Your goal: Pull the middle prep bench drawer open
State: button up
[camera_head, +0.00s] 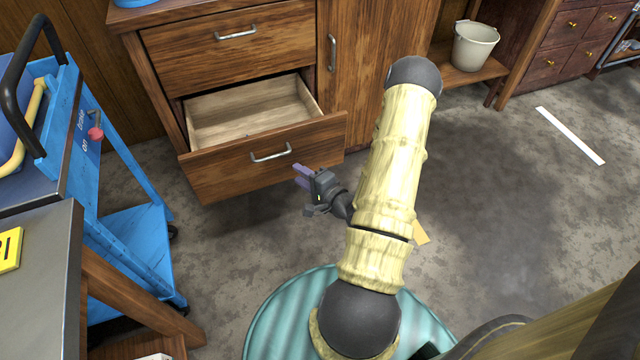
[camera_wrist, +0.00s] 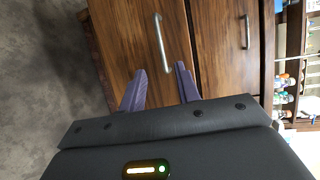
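The wooden prep bench (camera_head: 162,88) has a closed upper drawer (camera_head: 240,50) and, below it, a drawer that is pulled well out, its front (camera_head: 225,172) jutting forward and its pale, empty inside (camera_head: 250,110) showing. Whether another drawer lies below is hidden. The open drawer's metal handle (camera_head: 271,152) also shows in the wrist view (camera_wrist: 162,43). My gripper (camera_head: 300,176) is just in front of the drawer front, to the right of the handle. In the wrist view its purple fingers (camera_wrist: 160,83) are apart and empty, with the handle beyond their tips, apparently not touching.
A blue cart (camera_head: 140,245) stands left of the bench, and a grey-topped table (camera_head: 45,270) is at the near left. A cupboard door (camera_head: 360,60) adjoins the drawers. A white bucket (camera_head: 474,46) sits on a low shelf at right. The floor at right is mostly clear.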

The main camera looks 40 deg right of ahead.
jog(key=p+v, duration=0.2)
jog(key=v, duration=0.4)
jog(key=shift+s, duration=0.4)
jog(key=shift+r, duration=0.15)
